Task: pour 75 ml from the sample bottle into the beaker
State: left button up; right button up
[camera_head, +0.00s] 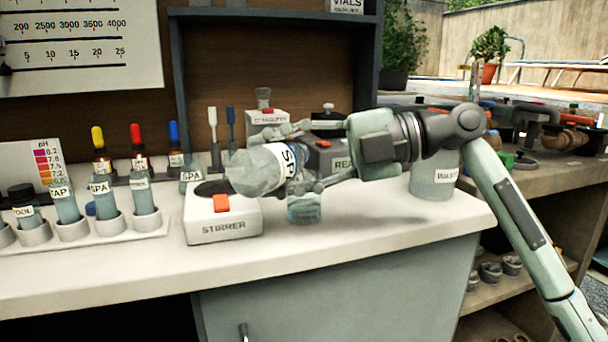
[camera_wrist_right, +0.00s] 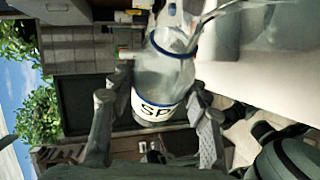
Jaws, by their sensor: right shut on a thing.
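My right gripper (camera_head: 300,157) is shut on the sample bottle (camera_head: 255,172), a clear bottle with a white and blue label. The bottle is tipped over, its clear end toward the left in the head view, above and beside the stirrer. In the wrist view the bottle (camera_wrist_right: 165,75) sits between the fingers (camera_wrist_right: 155,118), its blue-rimmed mouth away from the palm. A clear, stream-like shape curves from the mouth toward the upper right. A small clear vessel (camera_head: 304,208), perhaps the beaker, stands on the counter below the gripper, partly hidden; its fill level is unclear. My left gripper is out of view.
The stirrer (camera_head: 222,222) with an orange switch stands close below the bottle. A rack (camera_head: 95,232) of labelled vials and several dropper bottles stand at left. The counter's front strip (camera_head: 340,248) is clear.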

jog(key=shift+r+m+y, duration=0.3)
jog(key=shift+m, duration=0.1)
dwell(0.6)
